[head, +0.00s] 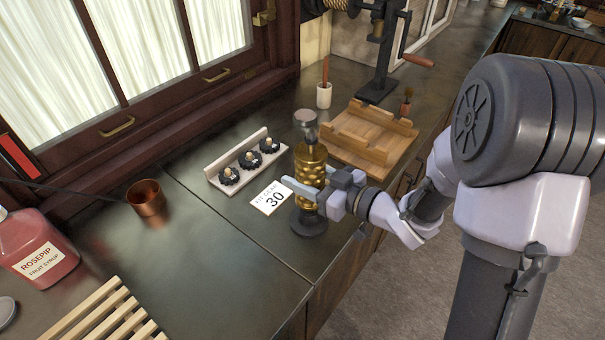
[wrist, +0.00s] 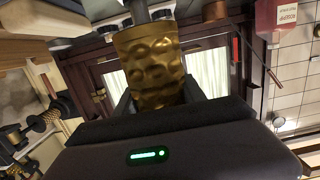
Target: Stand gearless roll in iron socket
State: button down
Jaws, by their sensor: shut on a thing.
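The brass roll (head: 311,165) has a dimpled gold body and a grey metal end on top. It stands upright in the head view, and no gear shows on it. My gripper (head: 310,192) is shut on the lower part of its body. The dark round iron socket (head: 309,224) stands on the counter directly below the roll. The roll's lower end is at or just above the socket; I cannot tell whether it is seated. In the wrist view the roll (wrist: 150,62) fills the space between the fingers.
A white rack (head: 237,160) with three black gears (head: 247,161) and a card reading "Fit gear 30" (head: 270,198) lie to the left. A wooden cradle (head: 365,137) is behind right. A copper cup (head: 147,198) stands left. The counter in front is clear.

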jog(key=shift+f, duration=0.3)
jog(key=c, duration=0.6)
grip_release()
jog(key=p+v, duration=0.5)
jog(key=v, duration=1.2)
jog(key=shift+d, duration=0.25)
jog(key=shift+s, duration=0.1)
